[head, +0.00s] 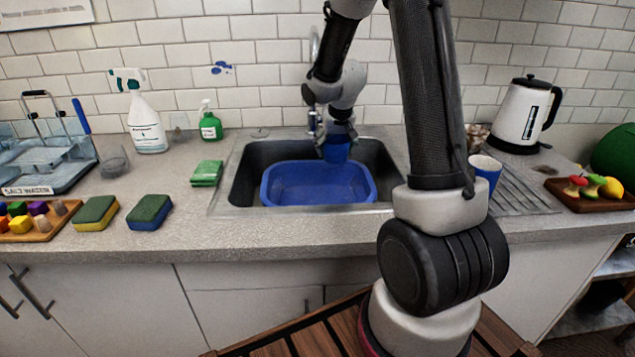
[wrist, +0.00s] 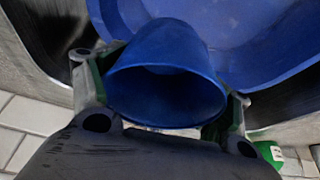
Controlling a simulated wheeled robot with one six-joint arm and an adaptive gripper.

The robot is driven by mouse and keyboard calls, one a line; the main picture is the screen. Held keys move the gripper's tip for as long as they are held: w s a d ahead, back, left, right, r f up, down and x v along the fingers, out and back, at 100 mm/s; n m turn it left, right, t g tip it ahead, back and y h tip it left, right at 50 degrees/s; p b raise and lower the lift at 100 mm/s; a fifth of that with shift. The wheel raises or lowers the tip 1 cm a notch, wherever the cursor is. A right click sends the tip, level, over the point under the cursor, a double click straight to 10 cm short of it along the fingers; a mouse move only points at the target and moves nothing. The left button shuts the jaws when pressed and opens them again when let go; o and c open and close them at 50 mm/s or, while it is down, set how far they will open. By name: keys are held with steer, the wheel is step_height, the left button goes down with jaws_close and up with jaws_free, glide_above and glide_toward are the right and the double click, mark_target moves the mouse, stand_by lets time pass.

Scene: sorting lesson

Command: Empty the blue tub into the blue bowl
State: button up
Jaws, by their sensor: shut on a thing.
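My gripper (head: 334,132) is shut on a small blue tub (head: 336,152) and holds it over the back of the sink. In the wrist view the tub (wrist: 165,85) sits between the two fingers of my gripper (wrist: 165,105), its mouth facing the camera. Its inside is dark and I see no contents in it. The large blue bowl (head: 318,185) stands in the sink, below and in front of the tub. The bowl (wrist: 250,35) also fills the top of the wrist view. Its visible inside looks bare.
The grey sink (head: 232,185) surrounds the bowl. Sponges (head: 97,213), a green cloth stack (head: 207,173) and a block tray (head: 35,230) lie to the left. A blue cup (head: 486,178), a kettle (head: 522,115) and a fruit tray (head: 598,196) stand to the right.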

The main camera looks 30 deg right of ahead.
steer(key=s+d+r, duration=0.5)
steer(key=s+d, duration=0.2)
steer(key=d, duration=0.3)
steer(key=shift+s+a+f+n+y, duration=0.2)
steer(key=shift+a+f+n+y, duration=0.25)
steer(key=shift+a+f+n, duration=0.5)
steer(key=shift+s+a+f+n+y, duration=0.25)
steer(key=shift+a+f+n+y, duration=0.2)
steer(key=shift+f+n, duration=0.9)
steer(key=shift+s+a+f+n+y, duration=0.2)
steer(key=shift+a+f+n+y, duration=0.2)
steer(key=shift+a+f+n, duration=0.55)
steer(key=shift+f, duration=0.3)
